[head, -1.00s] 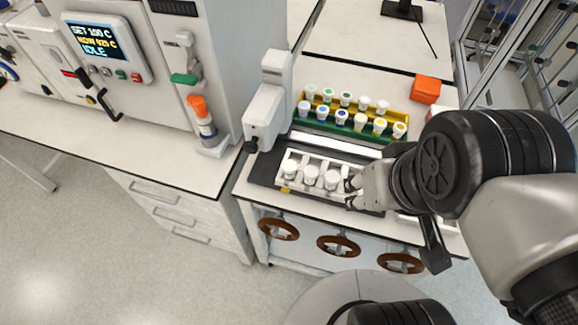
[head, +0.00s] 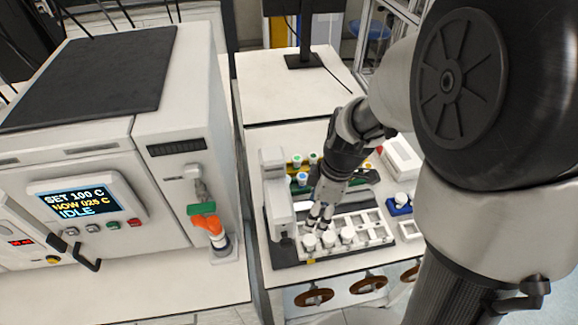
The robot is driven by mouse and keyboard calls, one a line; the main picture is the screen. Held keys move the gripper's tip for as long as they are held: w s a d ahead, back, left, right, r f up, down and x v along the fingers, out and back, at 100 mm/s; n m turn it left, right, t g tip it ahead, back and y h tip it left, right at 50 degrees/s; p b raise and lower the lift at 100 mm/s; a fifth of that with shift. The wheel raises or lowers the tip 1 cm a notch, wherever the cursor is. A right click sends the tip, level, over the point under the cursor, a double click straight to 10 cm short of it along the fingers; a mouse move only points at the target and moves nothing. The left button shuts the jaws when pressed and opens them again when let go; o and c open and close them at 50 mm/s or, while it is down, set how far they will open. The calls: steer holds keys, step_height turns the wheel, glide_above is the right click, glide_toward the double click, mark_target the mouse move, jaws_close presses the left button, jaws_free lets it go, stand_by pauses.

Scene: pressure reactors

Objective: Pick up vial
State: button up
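Three white-capped vials stand in a row at the front left of a white rack: a left one (head: 309,242), a middle one (head: 328,239) and a right one (head: 347,235). The white rack (head: 375,228) has empty slots to their right and behind. My gripper (head: 319,220) points down over the rack's left part, its fingertips close behind and above the left and middle vials. The fingers look spread, with a gap between them. I see no vial held in them. Whether a fingertip touches a vial is too small to tell.
A white instrument head (head: 274,185) stands just left of my gripper on a dark base. Behind my gripper, a green-and-yellow rack with capped vials (head: 301,179) is partly hidden. A blue holder (head: 399,208) sits right. A large reactor with a display (head: 80,205) stands left.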

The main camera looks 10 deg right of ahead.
steer(key=b, duration=0.3)
glide_above(310, 240)
step_height(310, 240, down, 12)
steer(key=shift+a+r, duration=0.15)
steer(key=f+b, duration=0.2)
steer(key=f, duration=0.3)
steer(key=shift+d, duration=0.2)
steer(key=shift+w+a+f, duration=0.1)
steer(key=shift+f, duration=0.1)
steer(key=c, duration=1.1)
steer(key=shift+r, duration=0.1)
